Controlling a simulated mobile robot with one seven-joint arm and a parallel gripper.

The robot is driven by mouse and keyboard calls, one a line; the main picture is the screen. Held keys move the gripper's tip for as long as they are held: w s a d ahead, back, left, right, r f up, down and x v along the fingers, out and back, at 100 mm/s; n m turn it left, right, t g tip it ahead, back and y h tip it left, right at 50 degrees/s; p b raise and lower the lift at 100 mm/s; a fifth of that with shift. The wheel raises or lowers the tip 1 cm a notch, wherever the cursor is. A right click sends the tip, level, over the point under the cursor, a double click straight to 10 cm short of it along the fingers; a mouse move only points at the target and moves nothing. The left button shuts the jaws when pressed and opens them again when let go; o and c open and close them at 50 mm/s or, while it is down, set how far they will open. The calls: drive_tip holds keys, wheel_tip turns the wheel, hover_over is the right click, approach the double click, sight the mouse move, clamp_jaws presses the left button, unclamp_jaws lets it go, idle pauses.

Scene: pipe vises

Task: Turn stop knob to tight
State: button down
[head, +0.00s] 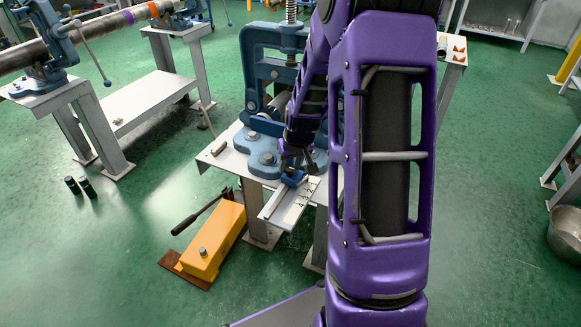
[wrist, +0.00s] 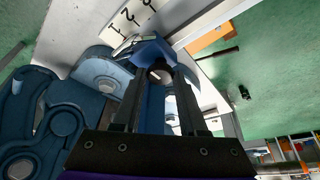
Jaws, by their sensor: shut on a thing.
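The stop (wrist: 150,48) is a small blue block on a pale flat rail with a number scale (wrist: 128,27). In the head view the stop (head: 292,178) sits on the scale rail (head: 290,208), which sticks out from the front of the vise stand. My gripper (wrist: 160,82) points at the stop, its two dark fingers close on either side of a small round knob (wrist: 160,72). The fingers are shut on the knob. In the head view my gripper (head: 297,163) is small and dark, and the knob is hidden there.
A blue vise (head: 262,150) with a tall screw stands on the white table behind the stop. A yellow box-like unit (head: 215,240) with a lever lies on the green floor at lower left. Another stand (head: 55,95) holds a long pipe at upper left. Open floor lies left.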

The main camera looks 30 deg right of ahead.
idle(0.3)
drive_tip(key=shift+c, duration=2.2)
unclamp_jaws()
drive_tip(key=shift+r, duration=0.1)
drive_tip(key=d+p+v, duration=0.1)
drive_tip(key=p+v, duration=0.1)
drive_tip(key=v, duration=1.5)
drive_tip(key=shift+a+p, duration=0.4)
drive_tip(key=shift+a, duration=0.1)
drive_tip(key=shift+r, duration=0.15)
